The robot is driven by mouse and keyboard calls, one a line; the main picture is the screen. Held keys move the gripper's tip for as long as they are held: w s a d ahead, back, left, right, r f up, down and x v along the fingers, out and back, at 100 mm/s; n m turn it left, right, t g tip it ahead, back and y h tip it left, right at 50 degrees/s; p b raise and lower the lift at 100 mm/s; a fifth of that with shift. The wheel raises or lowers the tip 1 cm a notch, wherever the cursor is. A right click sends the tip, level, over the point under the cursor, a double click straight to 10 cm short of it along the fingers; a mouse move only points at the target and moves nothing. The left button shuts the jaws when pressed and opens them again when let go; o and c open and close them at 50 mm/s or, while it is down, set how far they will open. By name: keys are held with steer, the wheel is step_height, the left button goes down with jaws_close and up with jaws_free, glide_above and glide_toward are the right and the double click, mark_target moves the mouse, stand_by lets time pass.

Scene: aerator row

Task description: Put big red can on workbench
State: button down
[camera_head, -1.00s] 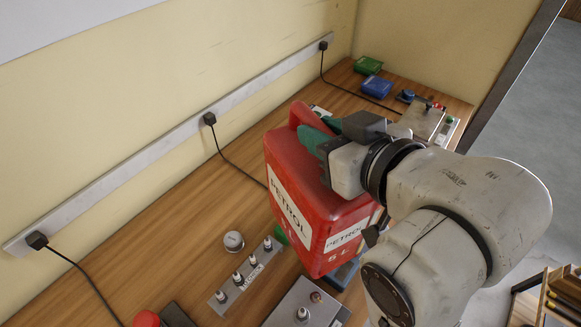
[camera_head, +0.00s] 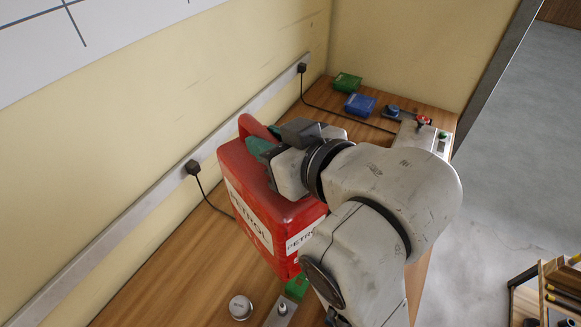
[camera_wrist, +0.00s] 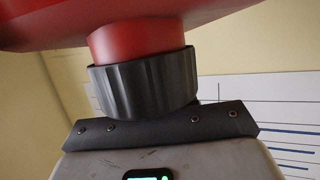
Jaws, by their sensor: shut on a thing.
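The big red can (camera_head: 262,198) is a petrol can with white PETROL labels. In the head view it is in the middle, over the wooden workbench (camera_head: 150,290). My gripper (camera_head: 262,148) is shut on the can's top handle, with its green fingers partly hidden by the wrist. The can hangs roughly upright, slightly tilted. I cannot tell if its base touches the bench, because my arm hides the lower right side. In the wrist view the red can (camera_wrist: 140,40) fills the top, with its black ribbed cap (camera_wrist: 145,88) below.
A green box (camera_head: 347,82) and a blue box (camera_head: 360,104) lie at the bench's far end, near a metal device (camera_head: 425,135). A round metal piece (camera_head: 240,307) and a green item (camera_head: 297,286) sit below the can. A power rail (camera_head: 130,225) runs along the wall.

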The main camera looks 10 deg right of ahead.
mark_target(242, 148)
steer(key=x, duration=0.2)
steer(key=a+x, duration=0.1)
steer(key=x, duration=0.1)
steer(key=s+x, duration=0.1)
steer(key=x, duration=0.1)
steer(key=shift+w+a+f, duration=0.15)
steer(key=shift+w+a, duration=0.15)
steer(key=w+a+f, duration=0.2)
steer(key=f, duration=0.1)
steer(key=w+a+f, duration=0.1)
steer(key=f, duration=0.1)
steer(key=shift+w+a+f, duration=0.1)
steer(key=shift+w+a+f+b, duration=0.25)
steer(key=shift+f+b, duration=0.25)
step_height(242, 148, down, 3)
steer(key=b, duration=0.3)
steer(key=shift+r, duration=0.1)
steer(key=c, duration=1.4)
jaws_free()
steer(key=shift+f, duration=0.3)
steer(key=o, duration=0.5)
